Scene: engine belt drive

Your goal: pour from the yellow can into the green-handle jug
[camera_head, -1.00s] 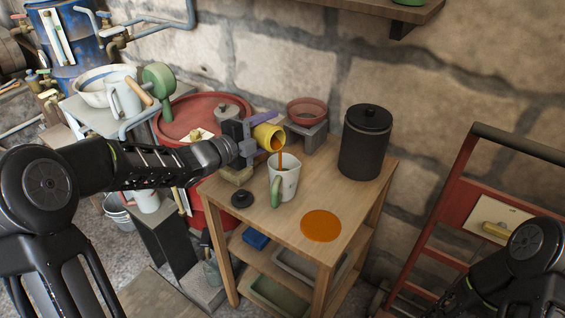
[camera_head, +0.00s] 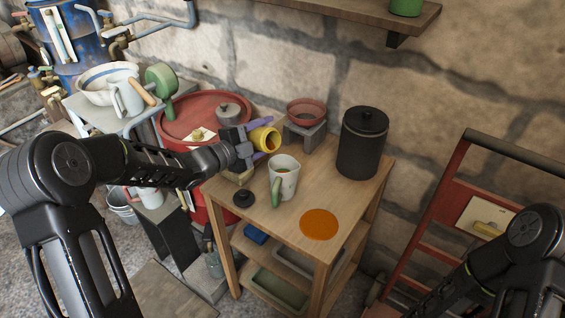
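My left gripper (camera_head: 250,145) is shut on the yellow can (camera_head: 266,140), holding it on its side above the table, its open mouth facing right. No stream comes from the can. The white jug with a green handle (camera_head: 286,181) stands upright on the wooden table (camera_head: 345,205), just below and right of the can. Some dark liquid shows inside the jug. My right gripper is out of view; only part of my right arm shows at the lower right.
An orange disc or puddle (camera_head: 319,224) lies flat on the table front. A black lidded canister (camera_head: 361,143) stands at the back right. A red bowl (camera_head: 306,112) sits on a grey block behind the jug. A small black lid (camera_head: 243,198) lies left of the jug.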

